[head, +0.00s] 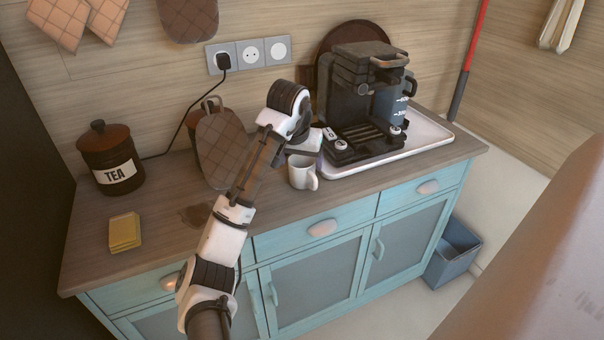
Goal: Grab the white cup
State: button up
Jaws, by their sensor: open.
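The white cup (302,173) stands upright on the wooden countertop, in front of the coffee machine's left side, with its handle toward the lower right. My gripper (303,152) is at the end of my white and dark arm, right at the cup's upper rim in the picture. It is open. Its fingers are small and partly hidden by my arm, so I cannot tell whether they touch the cup or are around it.
A black coffee machine (362,95) stands on a white tray (438,133) close behind the cup. A brown stain (197,214) marks the counter.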

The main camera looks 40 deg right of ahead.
aim_at(302, 170)
jog(key=shift+p+x, duration=0.85)
jog(key=shift+x, duration=2.15)
jog(key=shift+w+d+r, duration=0.1)
jog(key=shift+r, duration=0.05)
jog(key=c, duration=0.8)
jog(key=shift+c, duration=0.2)
